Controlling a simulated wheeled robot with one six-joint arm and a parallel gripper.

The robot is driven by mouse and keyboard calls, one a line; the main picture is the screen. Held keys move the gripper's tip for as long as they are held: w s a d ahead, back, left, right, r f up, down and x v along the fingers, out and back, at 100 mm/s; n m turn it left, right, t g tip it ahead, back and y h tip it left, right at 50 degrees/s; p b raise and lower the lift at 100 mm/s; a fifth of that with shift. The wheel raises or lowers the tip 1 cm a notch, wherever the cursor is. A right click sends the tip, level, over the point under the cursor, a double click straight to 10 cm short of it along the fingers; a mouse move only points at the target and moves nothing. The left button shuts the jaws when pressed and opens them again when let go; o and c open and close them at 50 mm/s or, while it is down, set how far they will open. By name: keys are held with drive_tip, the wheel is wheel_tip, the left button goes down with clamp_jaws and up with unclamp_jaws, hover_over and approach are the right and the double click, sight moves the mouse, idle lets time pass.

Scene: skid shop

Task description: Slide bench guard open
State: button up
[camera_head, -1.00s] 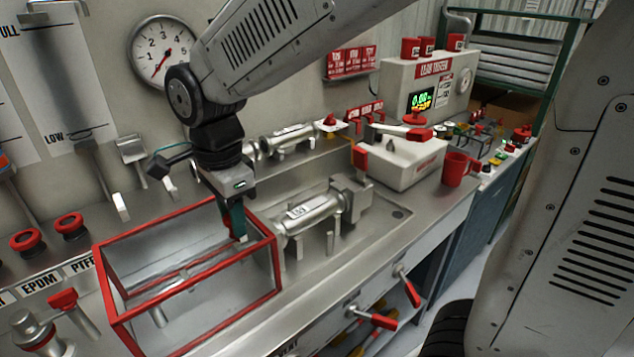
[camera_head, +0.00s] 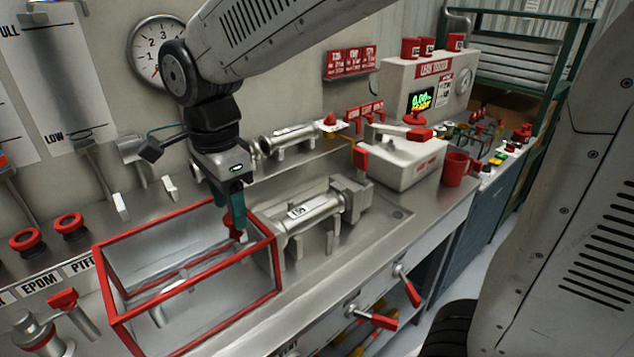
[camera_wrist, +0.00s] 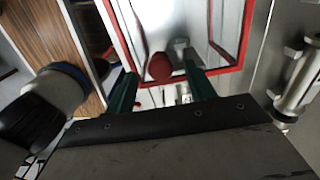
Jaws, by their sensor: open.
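The bench guard (camera_head: 190,258) is a clear box with a red frame on the steel bench, at the lower left of the head view. Its red frame (camera_wrist: 247,30) also shows at the top of the wrist view. My gripper (camera_head: 237,222) points down at the guard's right rear part, its teal fingers apart. A red knob (camera_head: 236,236) shows by the fingertips. In the wrist view, a round red knob (camera_wrist: 160,66) lies between and beyond the two fingers (camera_wrist: 162,84). I cannot tell if either finger touches it.
A steel cylinder fixture (camera_head: 310,213) stands right of the guard, with a second cylinder (camera_head: 288,138) behind. Red-handled valves (camera_head: 62,300) are at the front left. A white box (camera_head: 400,160) and red mug (camera_head: 457,170) stand further right.

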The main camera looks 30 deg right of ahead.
drive_tip(key=shift+r, duration=2.4)
drive_tip(key=shift+f+n, duration=0.1)
drive_tip(key=shift+n, duration=0.9)
drive_tip(key=n, duration=0.1)
drive_tip(key=s+d+f+n, duration=0.1)
drive_tip(key=n, duration=0.1)
drive_tip(key=s+n, duration=0.1)
drive_tip(key=shift+s+d+f+n, duration=0.2)
drive_tip(key=shift+d+f+n, duration=0.1)
drive_tip(key=shift+n, duration=0.1)
drive_tip(key=s+d+f+n+t, duration=0.1)
drive_tip(key=s+d+f+n, duration=0.1)
drive_tip(key=s+d+n, duration=0.7)
drive_tip(key=s+d, duration=0.6)
drive_tip(key=shift+f, duration=0.15)
